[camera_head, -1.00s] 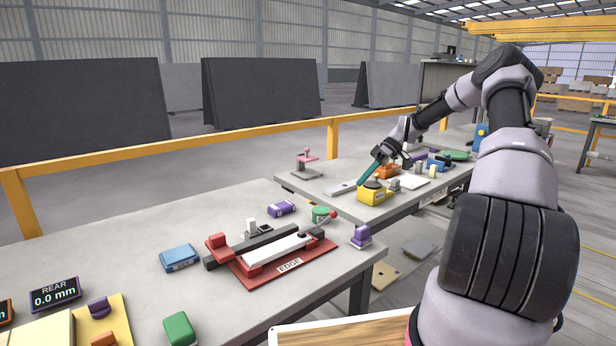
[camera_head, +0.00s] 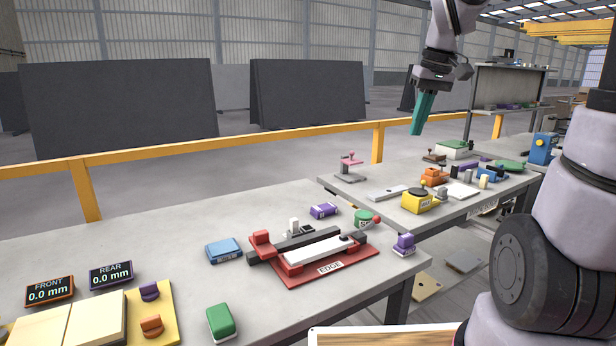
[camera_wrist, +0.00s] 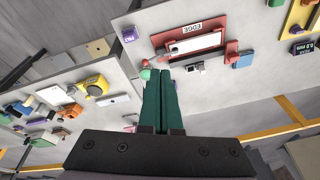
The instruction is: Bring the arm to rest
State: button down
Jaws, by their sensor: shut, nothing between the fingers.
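My gripper (camera_head: 422,114) has teal fingers pressed together with nothing between them. In the head view it hangs in the air above the far side of the right-hand table, pointing down and slightly left. In the wrist view the shut fingers (camera_wrist: 164,88) reach up the middle of the picture, above both tables. My arm rises at the right edge of the head view and leaves the picture at the top, so its upper part is hidden.
The near table (camera_head: 130,255) holds a red EDGE fixture (camera_head: 350,268), a blue block (camera_head: 223,250), a green block (camera_head: 220,322) and two displays. The right-hand table (camera_head: 365,205) bears a yellow device (camera_head: 420,203) and several small parts. A yellow rail (camera_head: 240,164) runs behind. The air around my gripper looks clear.

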jog(key=s+r+m+t, duration=0.4)
jog(key=s+m, duration=0.2)
jog(key=s, duration=0.8)
jog(key=shift+t+y, duration=0.3)
jog(key=shift+t, duration=0.1)
jog(key=shift+s+d, duration=0.1)
